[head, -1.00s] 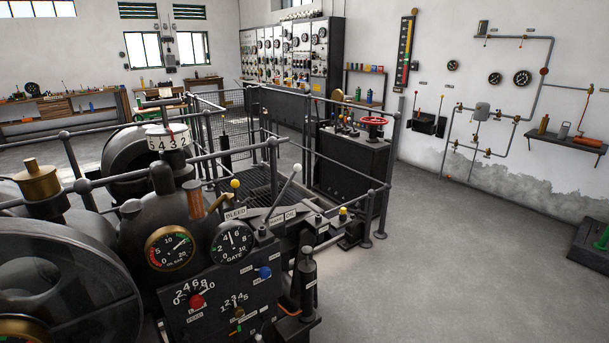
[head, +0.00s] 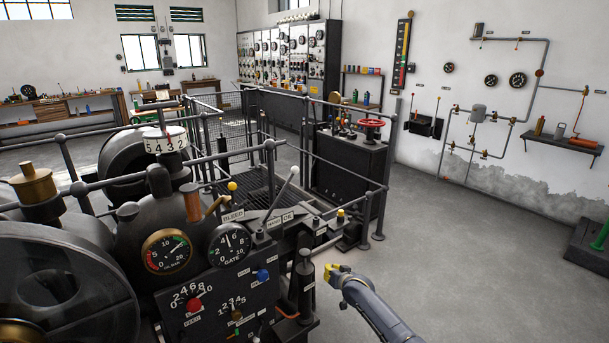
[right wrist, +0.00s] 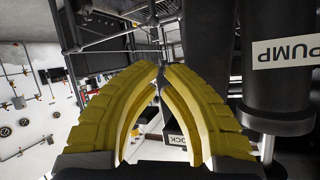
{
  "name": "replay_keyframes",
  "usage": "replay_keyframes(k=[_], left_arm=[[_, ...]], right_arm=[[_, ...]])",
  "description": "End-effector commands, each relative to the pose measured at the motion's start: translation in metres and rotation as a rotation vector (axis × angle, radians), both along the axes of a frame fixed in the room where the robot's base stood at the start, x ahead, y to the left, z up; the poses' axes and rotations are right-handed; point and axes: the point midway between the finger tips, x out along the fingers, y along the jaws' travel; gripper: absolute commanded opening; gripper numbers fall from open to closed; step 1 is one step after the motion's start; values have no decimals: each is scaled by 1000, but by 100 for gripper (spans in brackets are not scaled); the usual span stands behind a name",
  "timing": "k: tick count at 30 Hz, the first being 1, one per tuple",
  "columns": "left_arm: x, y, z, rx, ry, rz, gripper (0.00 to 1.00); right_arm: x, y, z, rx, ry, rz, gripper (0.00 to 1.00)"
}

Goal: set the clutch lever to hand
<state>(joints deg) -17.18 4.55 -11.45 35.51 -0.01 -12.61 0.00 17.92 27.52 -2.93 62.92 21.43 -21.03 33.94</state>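A lever with a pale ball knob (head: 294,170) leans up and to the right beside the dark machine. Small plates stand at its foot, one of them seeming to read HAND (head: 273,223); the lever itself carries no readable name. My right gripper (head: 332,274) has yellow fingers and is in the open air, right of and lower in the picture than the lever, touching nothing. In the right wrist view its fingertips (right wrist: 161,70) nearly meet, with nothing held between them. The lever cannot be made out there. My left gripper is out of view.
A dark post (head: 305,285) stands just left of my right gripper. A black cylinder (right wrist: 278,95) labelled PUMP is close in the right wrist view. Rails (head: 330,165) run behind the lever. A yellow-knobbed handle (head: 232,187) stands left of it. Open floor (head: 460,260) lies right.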

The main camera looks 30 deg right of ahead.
Motion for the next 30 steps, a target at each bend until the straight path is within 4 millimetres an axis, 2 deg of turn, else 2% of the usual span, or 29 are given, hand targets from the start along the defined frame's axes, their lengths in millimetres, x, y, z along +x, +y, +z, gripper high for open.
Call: replay_keyframes(k=[1, 6, 9, 12, 15, 18, 21, 25, 30], left_arm=[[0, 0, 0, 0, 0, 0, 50], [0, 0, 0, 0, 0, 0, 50], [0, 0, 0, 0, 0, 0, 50], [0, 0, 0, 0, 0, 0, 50], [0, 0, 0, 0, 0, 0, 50], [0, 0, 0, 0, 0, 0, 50], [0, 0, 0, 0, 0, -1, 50], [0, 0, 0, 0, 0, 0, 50], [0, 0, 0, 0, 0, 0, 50]], right_arm=[[16, -9, 38, 52, -62, -24, 0], [51, -27, 156, 307, -259, -100, 0], [60, -32, 217, 470, -355, -127, 0], [65, -33, 268, 635, -433, -141, 0], [64, -30, 309, 804, -488, -152, 0], [62, -23, 336, 976, -520, -161, 0], [58, -15, 353, 1141, -532, -175, 0], [56, -2, 363, 1337, -525, -199, 0], [55, 5, 363, 1522, -507, -246, 0]])
